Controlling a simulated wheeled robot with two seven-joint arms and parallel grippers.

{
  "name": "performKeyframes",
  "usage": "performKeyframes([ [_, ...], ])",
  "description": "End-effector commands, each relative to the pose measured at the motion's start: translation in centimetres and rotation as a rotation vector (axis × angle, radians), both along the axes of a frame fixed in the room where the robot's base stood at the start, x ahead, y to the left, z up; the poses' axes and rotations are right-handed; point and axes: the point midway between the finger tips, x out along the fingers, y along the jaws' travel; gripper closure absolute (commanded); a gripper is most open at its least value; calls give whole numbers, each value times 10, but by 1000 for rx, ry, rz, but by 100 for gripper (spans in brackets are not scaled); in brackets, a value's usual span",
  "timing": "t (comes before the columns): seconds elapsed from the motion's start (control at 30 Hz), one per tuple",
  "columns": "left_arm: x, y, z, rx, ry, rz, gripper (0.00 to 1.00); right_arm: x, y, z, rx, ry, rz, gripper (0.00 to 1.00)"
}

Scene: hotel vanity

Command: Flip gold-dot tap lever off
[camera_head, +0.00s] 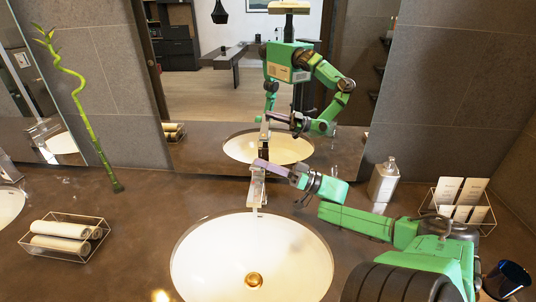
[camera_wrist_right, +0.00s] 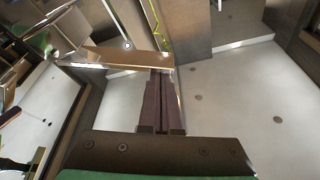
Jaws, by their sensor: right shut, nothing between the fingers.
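The tap (camera_head: 257,190) stands at the back rim of the middle white basin (camera_head: 200,262). My right gripper (camera_head: 262,164) reaches in from the right, with its fingers at the top of the tap. In the right wrist view the dark fingers (camera_wrist_right: 160,74) are shut together and empty. Their tips are at a flat, tan metal bar (camera_wrist_right: 105,56), apparently the tap lever; I cannot tell whether they touch it. A small round dot (camera_wrist_right: 127,45) shows by the bar, its colour unclear. Running water cannot be made out. My left gripper is not in view.
A wire basket of rolled towels (camera_head: 62,240) and a bamboo stalk (camera_head: 88,125) stand left. A soap bottle (camera_head: 384,182), a card rack (camera_head: 459,201) and a dark cup (camera_head: 507,280) are on the right. The mirror (camera_head: 215,105) behind reflects my body.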

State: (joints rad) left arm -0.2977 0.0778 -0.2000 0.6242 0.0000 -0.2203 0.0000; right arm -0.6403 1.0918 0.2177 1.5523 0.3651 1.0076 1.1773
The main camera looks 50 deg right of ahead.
Motion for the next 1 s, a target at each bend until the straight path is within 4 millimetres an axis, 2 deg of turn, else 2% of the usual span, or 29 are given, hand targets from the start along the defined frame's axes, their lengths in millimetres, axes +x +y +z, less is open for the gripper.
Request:
performKeyframes([
  [0.27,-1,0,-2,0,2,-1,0,0,0,-2,-3,-4,0,100],
  [0.37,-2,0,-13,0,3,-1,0,-3,2,-14,-59,-54,-3,100],
  [0.5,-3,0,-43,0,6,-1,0,-8,9,-43,-229,-196,-4,100],
  [0.6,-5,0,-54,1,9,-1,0,-10,11,-51,-313,-263,-2,100],
  [1.0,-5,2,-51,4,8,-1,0,-11,12,-50,-347,-285,1,100],
])
